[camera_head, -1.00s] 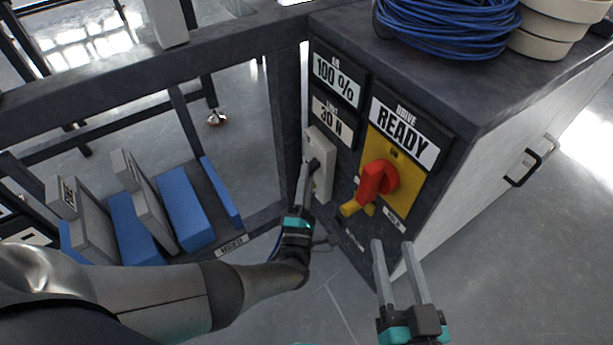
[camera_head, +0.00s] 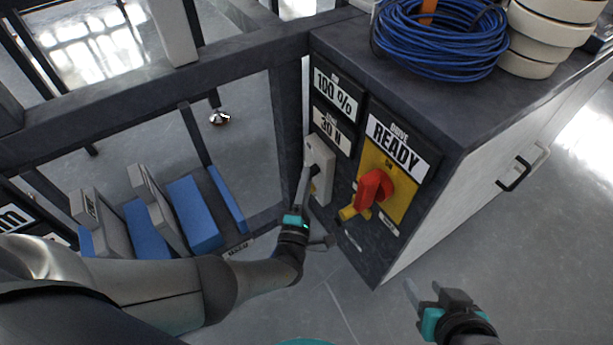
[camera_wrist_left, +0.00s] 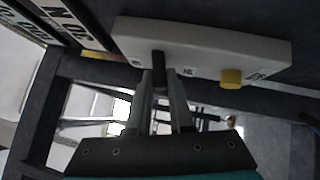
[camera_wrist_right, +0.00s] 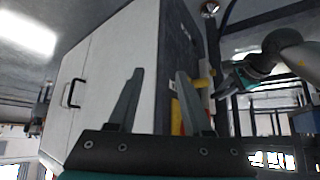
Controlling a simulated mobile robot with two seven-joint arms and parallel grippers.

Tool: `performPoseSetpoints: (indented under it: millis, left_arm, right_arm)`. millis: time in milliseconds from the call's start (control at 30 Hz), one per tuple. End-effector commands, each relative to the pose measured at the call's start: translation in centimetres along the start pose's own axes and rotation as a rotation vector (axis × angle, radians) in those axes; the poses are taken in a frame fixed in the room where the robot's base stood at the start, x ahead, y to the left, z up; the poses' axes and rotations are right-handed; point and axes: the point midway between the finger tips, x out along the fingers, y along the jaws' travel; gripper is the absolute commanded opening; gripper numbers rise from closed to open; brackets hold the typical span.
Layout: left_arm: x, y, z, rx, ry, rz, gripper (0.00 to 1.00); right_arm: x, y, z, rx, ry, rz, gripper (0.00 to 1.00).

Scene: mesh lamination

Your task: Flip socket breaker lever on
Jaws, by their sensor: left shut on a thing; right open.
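The socket breaker is a pale box (camera_head: 323,172) on the dark front of the cabinet, left of the drive switch. In the left wrist view the box (camera_wrist_left: 205,48) carries a short black lever (camera_wrist_left: 158,62) and a yellow button (camera_wrist_left: 231,78). My left gripper (camera_head: 309,170) is at the box; in the left wrist view its fingers (camera_wrist_left: 160,78) are shut on the black lever. The lever's on or off position cannot be told. My right gripper (camera_head: 425,290) is open and empty, apart from the cabinet at the lower right; it also shows in the right wrist view (camera_wrist_right: 160,78).
A red rotary switch (camera_head: 374,188) on a yellow plate, with a yellow padlock-like part below, sits right of the breaker. A READY sign (camera_head: 397,143) is above it. Blue cable (camera_head: 440,40) and cream rings (camera_head: 545,40) lie on the cabinet. Blue and grey panels (camera_head: 195,215) stand left.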

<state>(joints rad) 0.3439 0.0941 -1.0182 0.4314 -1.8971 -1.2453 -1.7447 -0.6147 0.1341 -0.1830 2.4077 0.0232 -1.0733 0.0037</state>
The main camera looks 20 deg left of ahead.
Motion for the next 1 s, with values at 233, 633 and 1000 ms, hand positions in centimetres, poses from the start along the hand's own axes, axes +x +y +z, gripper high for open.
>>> performPoseSetpoints:
  millis: [233,633,1000]
  left_arm:
    - [0.0,0.6,-0.1,0.051,0.002,-0.049,0.00]
    - [0.1,1.1,-0.1,0.129,0.004,-0.127,0.00]
    - [0.2,1.5,-0.1,0.209,0.005,-0.206,0.00]
  right_arm:
    - [-3.1,2.3,1.9,0.014,-0.230,0.066,0.50]
    - [-0.3,2.8,5.1,0.021,-0.345,0.071,0.50]
    - [2.6,2.8,8.7,0.021,-0.411,0.066,0.50]
